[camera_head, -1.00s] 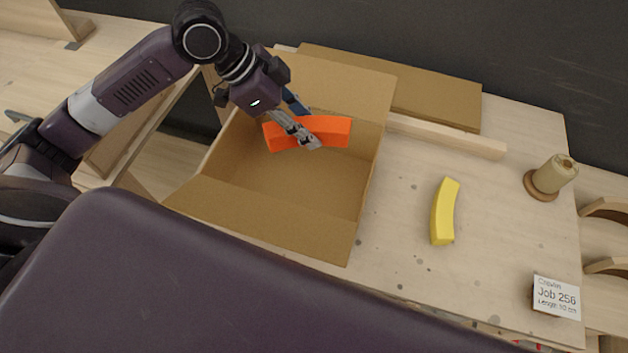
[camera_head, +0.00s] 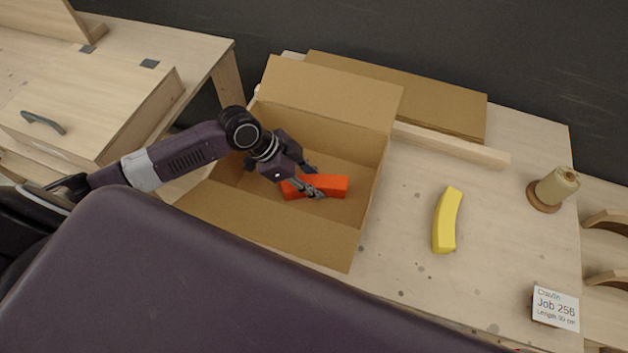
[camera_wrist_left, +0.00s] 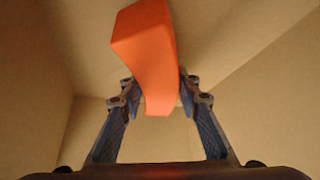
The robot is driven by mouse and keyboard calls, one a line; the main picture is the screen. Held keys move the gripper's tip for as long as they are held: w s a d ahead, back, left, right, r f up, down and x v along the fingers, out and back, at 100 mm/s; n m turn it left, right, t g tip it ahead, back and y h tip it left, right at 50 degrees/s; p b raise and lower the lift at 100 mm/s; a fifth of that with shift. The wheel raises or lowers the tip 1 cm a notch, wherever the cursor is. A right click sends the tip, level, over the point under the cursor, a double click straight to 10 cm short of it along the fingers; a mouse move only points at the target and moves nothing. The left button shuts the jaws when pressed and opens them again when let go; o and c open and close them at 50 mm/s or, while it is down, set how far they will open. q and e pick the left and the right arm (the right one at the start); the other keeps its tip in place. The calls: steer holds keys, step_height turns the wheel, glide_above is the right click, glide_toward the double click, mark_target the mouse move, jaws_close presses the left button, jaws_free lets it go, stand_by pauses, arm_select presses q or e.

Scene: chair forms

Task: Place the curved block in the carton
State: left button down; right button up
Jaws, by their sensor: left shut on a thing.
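An orange curved block (camera_head: 332,186) is held inside the open carton (camera_head: 285,232), low between its walls. My left gripper (camera_head: 309,187) is shut on the block near its left part. The left wrist view shows the block (camera_wrist_left: 148,45) between the two fingers of my left gripper (camera_wrist_left: 155,92), with cardboard walls around it. I cannot tell whether the block touches the carton's floor. A yellow curved block (camera_head: 447,220) lies on the bench to the right of the carton. My right gripper is not in view.
A spool of twine (camera_head: 553,189) stands at the right, with a job card (camera_head: 555,307) in front of it. A wooden strip (camera_head: 452,145) and flat cardboard (camera_head: 440,98) lie behind. The bench around the yellow block is clear.

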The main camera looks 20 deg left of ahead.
arm_select(q)
steer(key=shift+f, duration=0.2)
steer(key=c, duration=1.4)
jaws_free()
steer(key=shift+c, duration=0.2)
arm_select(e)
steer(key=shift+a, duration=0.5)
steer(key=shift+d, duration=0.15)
arm_select(q)
steer(key=shift+a+r, duration=0.1)
steer(key=shift+r, duration=0.05)
steer(key=shift+a+r, duration=0.2)
steer(key=shift+r, duration=0.05)
steer(key=b+v, duration=0.1)
steer(key=v, duration=1)
steer(key=shift+s+d+b, duration=0.1)
steer(key=shift+s+b, duration=0.05)
steer(key=shift+b, duration=0.15)
steer(key=shift+r, duration=0.15)
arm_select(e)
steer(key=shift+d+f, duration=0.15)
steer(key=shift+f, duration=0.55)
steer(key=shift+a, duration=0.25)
